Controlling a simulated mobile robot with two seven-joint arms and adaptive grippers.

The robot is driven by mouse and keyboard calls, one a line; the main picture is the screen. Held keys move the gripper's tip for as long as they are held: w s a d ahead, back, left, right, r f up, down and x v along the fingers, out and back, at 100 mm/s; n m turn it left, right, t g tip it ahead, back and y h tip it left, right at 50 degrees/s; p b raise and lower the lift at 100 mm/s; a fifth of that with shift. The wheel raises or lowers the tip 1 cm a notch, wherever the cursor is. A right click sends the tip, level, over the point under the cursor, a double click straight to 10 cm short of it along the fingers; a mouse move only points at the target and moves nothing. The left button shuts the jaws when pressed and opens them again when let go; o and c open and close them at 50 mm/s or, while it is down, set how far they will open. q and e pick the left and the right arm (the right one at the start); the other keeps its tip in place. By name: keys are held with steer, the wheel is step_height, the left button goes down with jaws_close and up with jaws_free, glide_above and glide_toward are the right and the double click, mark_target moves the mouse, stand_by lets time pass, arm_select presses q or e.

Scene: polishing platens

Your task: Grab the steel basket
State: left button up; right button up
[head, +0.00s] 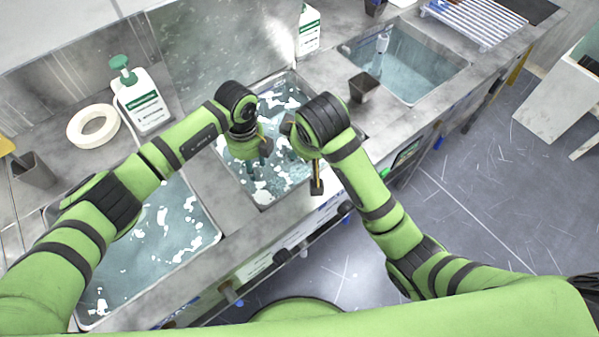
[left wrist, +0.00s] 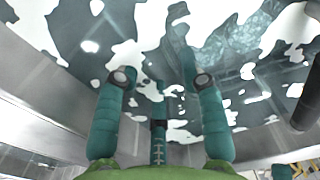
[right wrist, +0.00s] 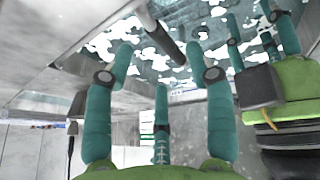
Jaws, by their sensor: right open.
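The steel basket shows only in part. In the left wrist view a meshed shape, likely its wall (left wrist: 228,48), lies under the foam-flecked water of the middle sink. A dark grip on a grey bar (right wrist: 166,42), perhaps its handle, shows in the right wrist view between the right fingers. My left gripper (head: 260,160) points down at the water in the middle sink, its teal fingers apart with nothing clearly between them. My right gripper (right wrist: 160,52) is open above the same sink, with its fingers around the dark grip without visible contact. In the head view its arm mostly hides its fingers.
A foamy sink (head: 160,235) lies at the left and a clearer sink (head: 415,65) at the back right. A pump bottle (head: 145,103) and a white ring (head: 92,126) stand behind the left sink. A dark cup (head: 362,88) sits on the divider.

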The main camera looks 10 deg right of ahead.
mark_target(257, 183)
arm_select(q)
steer(key=shift+s, duration=0.1)
steer(key=shift+s+f, duration=0.1)
steer(key=shift+f, duration=0.3)
arm_select(e)
steer(key=shift+f, duration=0.35)
arm_select(q)
steer(key=shift+f, duration=3.1)
arm_select(e)
steer(key=shift+x, duration=3.15)
steer(key=shift+w, duration=0.1)
arm_select(q)
jaws_close()
arm_select(e)
steer(key=c, duration=0.8)
jaws_close()
arm_select(q)
steer(key=shift+w+r, duration=0.1)
steer(key=shift+w, duration=0.1)
arm_select(e)
steer(key=shift+r, duration=0.1)
